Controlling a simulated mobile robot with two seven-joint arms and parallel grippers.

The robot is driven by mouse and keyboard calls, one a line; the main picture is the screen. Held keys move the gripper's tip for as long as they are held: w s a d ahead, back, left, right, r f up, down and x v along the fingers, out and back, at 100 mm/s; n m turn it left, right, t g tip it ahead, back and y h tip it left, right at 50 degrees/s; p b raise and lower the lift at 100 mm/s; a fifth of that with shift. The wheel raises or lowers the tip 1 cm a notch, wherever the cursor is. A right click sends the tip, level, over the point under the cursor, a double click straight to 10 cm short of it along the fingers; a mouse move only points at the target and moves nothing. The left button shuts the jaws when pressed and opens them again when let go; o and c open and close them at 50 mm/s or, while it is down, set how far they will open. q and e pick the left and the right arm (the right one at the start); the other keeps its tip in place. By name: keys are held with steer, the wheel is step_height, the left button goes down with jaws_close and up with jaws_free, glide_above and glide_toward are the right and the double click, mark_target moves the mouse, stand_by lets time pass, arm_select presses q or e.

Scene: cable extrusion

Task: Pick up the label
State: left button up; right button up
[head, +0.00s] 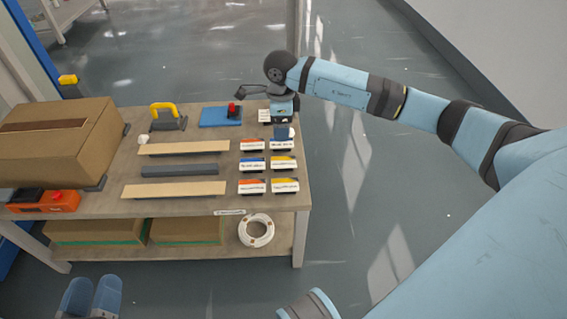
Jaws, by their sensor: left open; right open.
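Several small white labels with coloured top edges lie in two columns at the right end of the wooden workbench (215,205). They include an orange-edged label (252,146), a blue-edged label (253,164) and a yellow-edged label (284,186). My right gripper (284,136) points down over the back right label (282,146) and partly hides it. It is open, and contact cannot be told. My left gripper (91,298) is low at the bottom left, in front of the bench, open and away from the labels.
A cardboard box (88,135) stands at the bench's left end above an orange device (45,202). Long strips (175,189) lie mid-bench. A blue pad (220,117) and yellow-handled tool (165,112) are behind. A white coil (256,230) sits below. Floor right is clear.

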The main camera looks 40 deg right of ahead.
steer(key=b, duration=0.3)
glide_above(284, 162)
steer(key=f, duration=0.8)
steer(key=shift+w+a+f, duration=0.25)
steer(key=shift+a, duration=0.05)
steer(key=f, duration=0.1)
steer(key=f+b, duration=0.1)
steer(key=f, duration=0.1)
steer(key=f+b, duration=0.1)
steer(key=shift+s+d+f, duration=0.15)
steer(key=shift+s+d, duration=0.05)
steer(key=shift+d, duration=0.05)
steer(key=shift+f+b, duration=0.4)
arm_select(q)
steer(key=f, duration=0.1)
steer(key=w+f+m, duration=0.1)
steer(key=f+m, duration=0.1)
steer(key=shift+w+a+f+g, duration=0.25)
steer(key=shift+a+f+g, duration=0.05)
steer(key=shift+g, duration=0.1)
arm_select(e)
steer(key=shift+r, duration=0.1)
arm_select(q)
steer(key=shift+s+f, duration=0.1)
steer(key=shift+f, duration=0.05)
arm_select(e)
steer(key=shift+f, duration=0.25)
steer(key=c, duration=0.8)
